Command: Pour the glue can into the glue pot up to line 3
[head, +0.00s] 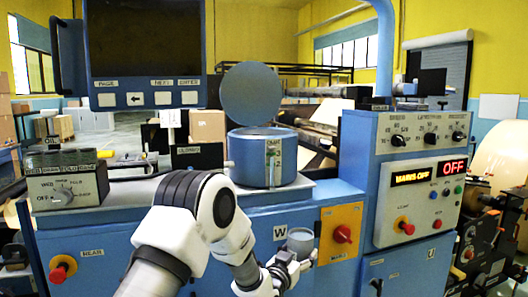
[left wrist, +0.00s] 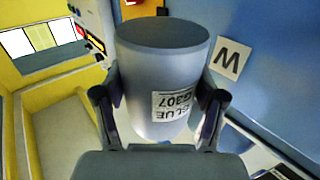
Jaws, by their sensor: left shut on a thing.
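The glue can (head: 300,242) is a small grey cylinder in front of the blue machine, looking about upright in the head view. My left gripper (head: 288,268) is shut on its sides. The glue pot (head: 248,160) is a wide blue drum on the machine top, above and left of the can. Its round lid (head: 249,93) stands raised behind it. A narrow gauge strip (head: 275,163) runs down its front; its marks are too small to read. My right gripper is not in view.
A cardboard box (head: 207,126) and a dark block (head: 197,156) stand left of the pot. A control box (head: 66,188) is farther left. The control cabinet (head: 410,180) rises at right. A yellow panel with a red knob (head: 343,234) is right of the can.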

